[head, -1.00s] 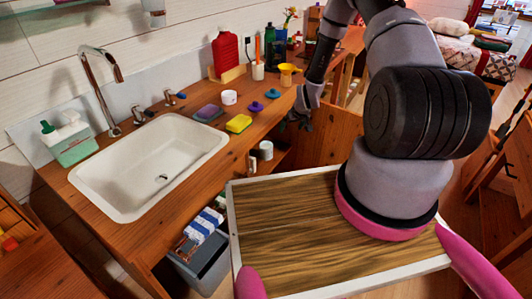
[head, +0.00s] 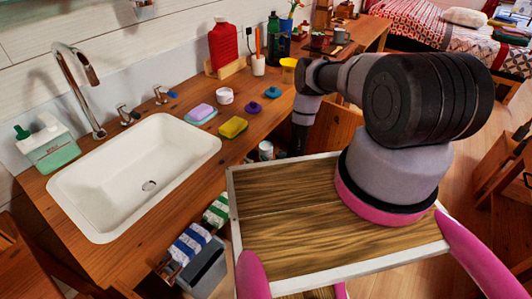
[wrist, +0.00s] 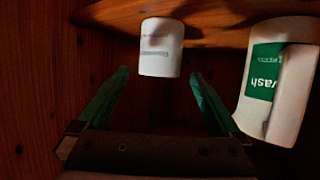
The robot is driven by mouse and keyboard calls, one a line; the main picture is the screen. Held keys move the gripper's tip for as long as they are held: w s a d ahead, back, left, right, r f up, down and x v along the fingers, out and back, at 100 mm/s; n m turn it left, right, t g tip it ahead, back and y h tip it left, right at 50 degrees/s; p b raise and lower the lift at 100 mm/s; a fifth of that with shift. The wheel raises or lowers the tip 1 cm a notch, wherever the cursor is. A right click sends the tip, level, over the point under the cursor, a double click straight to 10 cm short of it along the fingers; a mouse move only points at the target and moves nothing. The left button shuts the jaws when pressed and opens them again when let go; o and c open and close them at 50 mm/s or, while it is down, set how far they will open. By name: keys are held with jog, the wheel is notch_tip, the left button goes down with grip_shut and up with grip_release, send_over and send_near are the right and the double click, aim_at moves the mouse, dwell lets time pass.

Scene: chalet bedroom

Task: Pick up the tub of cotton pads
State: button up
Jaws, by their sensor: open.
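A small white cylindrical tub (wrist: 161,47), probably the tub of cotton pads, has faint grey print on its side. In the wrist view it stands ahead of my gripper (wrist: 159,80), between the lines of the two green fingers and just beyond their tips. The fingers are spread apart with nothing between them. In the head view a white round item (head: 265,149) shows below the counter's front edge, probably the same tub.
A white bottle with a green "wash" label (wrist: 277,75) stands close right of the tub. Dark wooden panels surround both. Above, the wooden counter (head: 125,230) holds a sink (head: 135,180), a yellow sponge (head: 233,127), a white cup (head: 225,96) and a red bottle (head: 222,45).

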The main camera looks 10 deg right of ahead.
aim_at(264, 148)
jog(key=x, duration=0.9)
jog(key=shift+w+a+f, duration=0.1)
jog(key=shift+w+f, duration=0.1)
jog(key=c, duration=1.3)
jog(key=shift+r, duration=0.1)
jog(key=shift+c, duration=0.8)
